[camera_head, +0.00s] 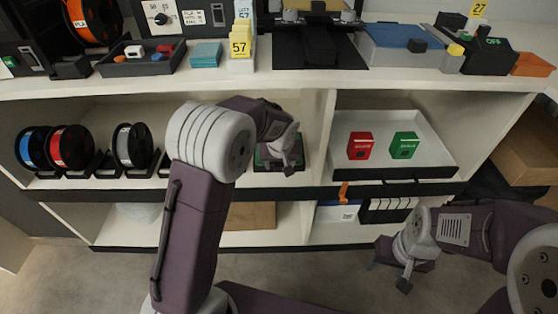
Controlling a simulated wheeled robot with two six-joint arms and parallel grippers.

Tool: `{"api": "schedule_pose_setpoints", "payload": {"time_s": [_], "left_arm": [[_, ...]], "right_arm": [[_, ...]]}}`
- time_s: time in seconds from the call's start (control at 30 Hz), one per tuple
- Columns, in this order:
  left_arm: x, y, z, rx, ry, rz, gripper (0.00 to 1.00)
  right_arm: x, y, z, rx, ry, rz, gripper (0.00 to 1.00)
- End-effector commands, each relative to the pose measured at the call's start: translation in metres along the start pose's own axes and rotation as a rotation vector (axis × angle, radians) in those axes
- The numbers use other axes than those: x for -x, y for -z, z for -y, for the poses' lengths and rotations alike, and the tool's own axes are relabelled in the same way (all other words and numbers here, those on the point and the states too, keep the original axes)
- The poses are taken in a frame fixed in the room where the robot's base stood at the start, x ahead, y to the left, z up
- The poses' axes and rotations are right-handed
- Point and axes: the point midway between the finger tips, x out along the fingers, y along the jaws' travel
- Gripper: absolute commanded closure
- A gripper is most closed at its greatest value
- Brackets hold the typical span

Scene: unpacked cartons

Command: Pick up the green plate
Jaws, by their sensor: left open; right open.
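A small upright green piece with white marking (403,146) stands in the white tray on the right middle shelf. A flat dark item with a green surface (262,158) lies on the middle shelf, mostly hidden behind my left gripper (288,165). I cannot tell for sure which of the two is the green plate. My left gripper is open, pointing down in front of the flat item; whether it touches it cannot be seen. My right gripper (402,277) is open and low at the right, in front of the lower shelf, apart from both green items.
A red piece (360,146) stands left of the green one in the white tray (440,158). Filament spools (73,148) stand on the left middle shelf. The counter above (300,80) holds trays, boxes and yellow number tags. A shelf divider (321,140) separates the two bays.

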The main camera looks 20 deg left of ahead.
Motion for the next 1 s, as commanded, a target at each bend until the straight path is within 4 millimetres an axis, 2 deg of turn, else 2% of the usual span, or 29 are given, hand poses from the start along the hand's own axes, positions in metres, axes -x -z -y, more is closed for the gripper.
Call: {"api": "schedule_pose_setpoints", "payload": {"time_s": [0.13,0.33,0.73,0.87,1.0], "left_arm": [[0.002,0.001,0.0,0.0,0.0,-0.001,0.44],[0.002,0.001,0.0,0.0,0.0,-0.001,0.99],[0.007,0.003,0.001,0.0,0.0,-0.001,1.0],[0.021,0.008,0.004,0.001,0.0,-0.002,1.0],[0.045,0.018,0.004,0.001,-0.001,-0.003,1.0]], "right_arm": [[0.002,0.0,0.0,0.0,0.0,0.0,0.48],[0.002,0.0,0.0,0.0,0.0,-0.001,0.48],[0.007,0.001,0.0,0.0,0.0,0.0,0.48],[0.021,0.002,0.0,0.0,0.0,0.0,0.48],[0.037,0.004,0.001,0.0,0.0,0.0,0.48]]}}
